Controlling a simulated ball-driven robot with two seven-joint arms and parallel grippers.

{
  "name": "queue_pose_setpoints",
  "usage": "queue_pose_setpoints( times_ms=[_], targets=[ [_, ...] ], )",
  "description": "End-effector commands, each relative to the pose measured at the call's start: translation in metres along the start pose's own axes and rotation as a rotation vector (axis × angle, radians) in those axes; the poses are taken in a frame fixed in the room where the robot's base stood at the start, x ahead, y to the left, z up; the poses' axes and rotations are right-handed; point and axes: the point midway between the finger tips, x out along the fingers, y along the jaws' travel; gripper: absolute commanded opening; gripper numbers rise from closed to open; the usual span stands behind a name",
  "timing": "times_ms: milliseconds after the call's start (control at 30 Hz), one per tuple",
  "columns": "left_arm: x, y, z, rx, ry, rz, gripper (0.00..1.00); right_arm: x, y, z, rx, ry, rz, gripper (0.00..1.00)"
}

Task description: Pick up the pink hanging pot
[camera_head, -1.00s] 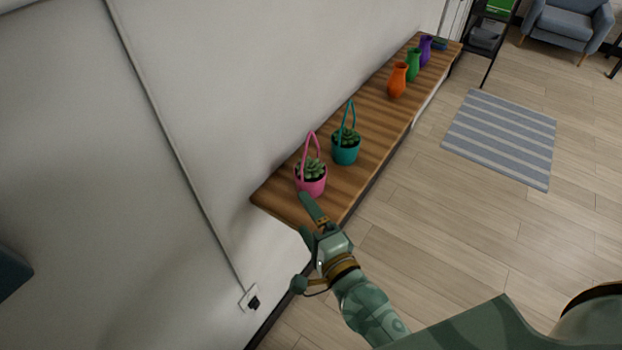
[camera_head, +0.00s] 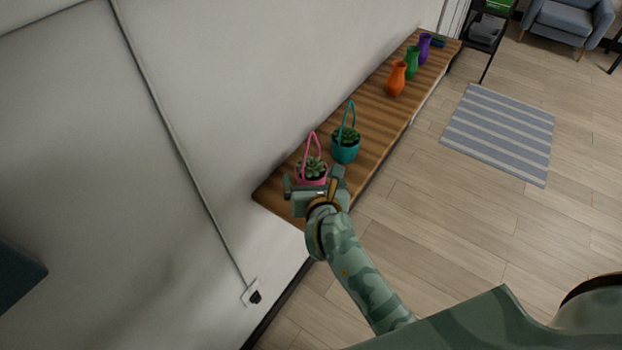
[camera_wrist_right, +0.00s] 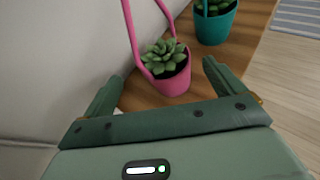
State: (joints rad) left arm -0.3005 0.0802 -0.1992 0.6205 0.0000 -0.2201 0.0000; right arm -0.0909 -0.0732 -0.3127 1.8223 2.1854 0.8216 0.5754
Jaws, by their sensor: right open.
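The pink hanging pot (camera_head: 312,165) stands upright near the close end of the wooden shelf, with a green succulent and a tall pink loop handle. My right gripper (camera_head: 314,182) is just in front of it in the head view and hides its lower part. In the right wrist view the pink pot (camera_wrist_right: 172,80) is ahead of the open fingers (camera_wrist_right: 162,82), slightly beyond their tips, with nothing held. My left gripper is not in view.
A teal hanging pot (camera_head: 346,153) stands close behind the pink one. Farther along the shelf (camera_head: 375,125) are orange (camera_head: 397,78), green (camera_head: 412,62) and purple (camera_head: 424,49) vases. A wall (camera_head: 240,90) runs along the shelf's left side.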

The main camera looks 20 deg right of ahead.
Motion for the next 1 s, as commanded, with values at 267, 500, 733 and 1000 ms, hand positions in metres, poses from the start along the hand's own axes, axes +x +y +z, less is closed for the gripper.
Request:
queue_pose_setpoints(
  times_ms=[267, 500, 733, 1000],
  targets=[
    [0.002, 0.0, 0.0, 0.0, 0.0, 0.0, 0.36, 0.027, -0.002, -0.003, -0.002, 0.0, -0.001, 0.94],
    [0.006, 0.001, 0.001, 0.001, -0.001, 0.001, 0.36, 0.064, -0.006, -0.009, -0.004, -0.001, 0.0, 0.94],
    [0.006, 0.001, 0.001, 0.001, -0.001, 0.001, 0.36, 0.07, -0.006, -0.009, -0.003, 0.0, 0.0, 0.94],
    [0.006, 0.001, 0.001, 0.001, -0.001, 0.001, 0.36, 0.07, -0.006, -0.009, -0.003, -0.001, 0.0, 0.39]
  ],
)
